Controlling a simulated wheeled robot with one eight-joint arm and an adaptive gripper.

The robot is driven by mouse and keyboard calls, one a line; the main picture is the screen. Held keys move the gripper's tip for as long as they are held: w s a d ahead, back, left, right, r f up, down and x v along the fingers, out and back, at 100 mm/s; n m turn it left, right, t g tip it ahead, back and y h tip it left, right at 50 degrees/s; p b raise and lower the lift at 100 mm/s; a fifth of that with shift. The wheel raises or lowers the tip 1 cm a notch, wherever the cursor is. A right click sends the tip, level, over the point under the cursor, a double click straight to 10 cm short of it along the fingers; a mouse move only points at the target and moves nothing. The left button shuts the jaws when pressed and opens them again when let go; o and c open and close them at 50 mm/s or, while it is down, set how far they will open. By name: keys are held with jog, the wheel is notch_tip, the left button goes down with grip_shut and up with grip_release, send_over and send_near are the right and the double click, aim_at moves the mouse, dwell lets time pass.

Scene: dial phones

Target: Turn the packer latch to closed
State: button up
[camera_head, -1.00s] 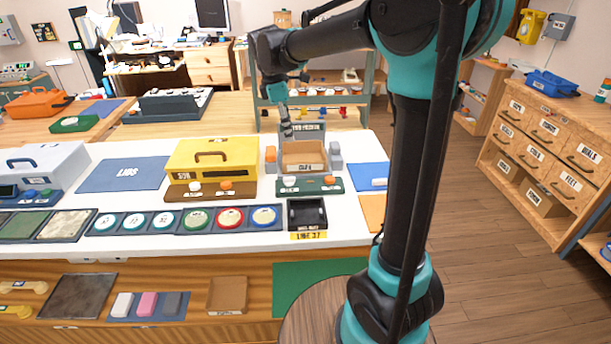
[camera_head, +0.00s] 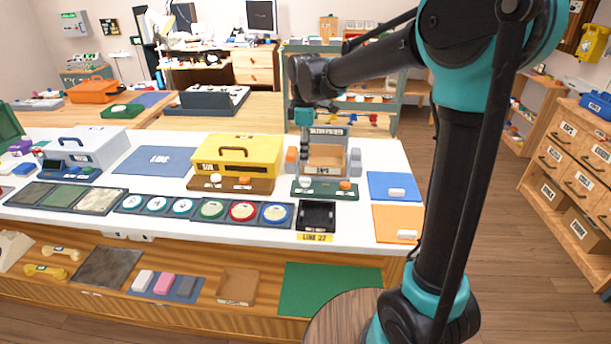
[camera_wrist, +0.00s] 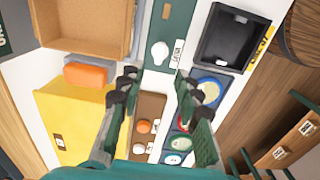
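The packer is a brown open box (camera_head: 325,165) with a sign (camera_head: 328,132) behind it. An orange block (camera_head: 291,155) stands at its left and grey blocks (camera_head: 355,158) at its right. In front, a green board (camera_head: 318,190) carries a white knob (camera_head: 305,181) and an orange knob (camera_head: 345,185). I cannot tell which part is the latch. My gripper (camera_head: 304,145) hangs above the box's left side. In the wrist view my gripper (camera_wrist: 157,98) is open and empty, its fingers apart. The white knob (camera_wrist: 159,52) and orange block (camera_wrist: 87,73) lie beyond the fingertips.
A yellow case (camera_head: 238,155) stands close left of the packer. A black tray (camera_head: 317,215) lies in front, with round coloured dials (camera_head: 242,211) to its left. Blue (camera_head: 394,186) and orange (camera_head: 397,223) mats lie right. A round wooden stool (camera_head: 340,315) is below.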

aim_at(305, 178)
notch_tip(305, 178, down, 9)
jog(key=shift+r, duration=0.15)
jog(key=shift+c, duration=0.3)
grip_shut()
